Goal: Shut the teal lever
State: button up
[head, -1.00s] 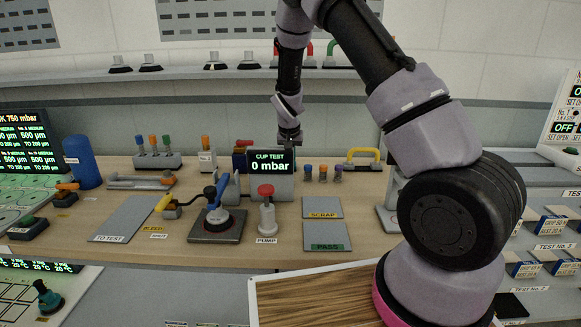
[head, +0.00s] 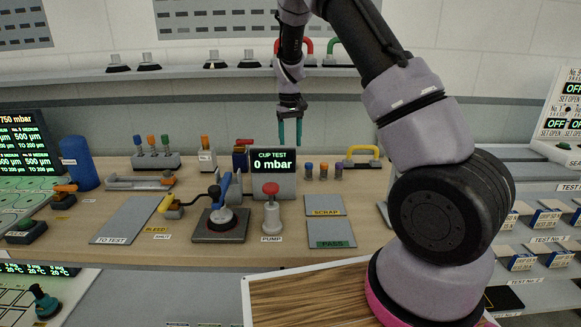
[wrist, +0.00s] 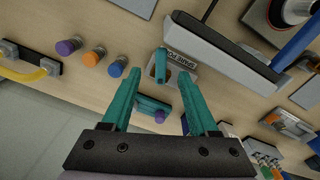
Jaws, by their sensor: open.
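In the wrist view a small teal lever (wrist: 161,64) stands on a pale plate labelled "SPARE PO…", the rest of the label being covered. Close to it is a teal block (wrist: 149,103) with a purple knob; I cannot tell whether the two are one piece. My gripper (wrist: 158,74) is open, its two teal fingers framing the lever and block in this view, with nothing held. In the head view my gripper (head: 290,140) hangs above and behind the "CUP TEST" display (head: 273,180). The lever is hidden there, apparently behind the display.
Orange, blue and purple knobs (head: 323,171) and a yellow handle (head: 362,155) stand right of the display. A red-topped pump (head: 271,212) and a blue-handled suction cup (head: 222,215) stand in front. The dark back of a panel (wrist: 225,50) lies close to the gripper.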

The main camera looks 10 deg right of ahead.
jog(key=shift+n, duration=0.3)
notch_tip(320, 180, down, 11)
jog(key=shift+r, duration=0.15)
grip_shut()
jog(key=shift+r, duration=0.1)
dwell(1.4)
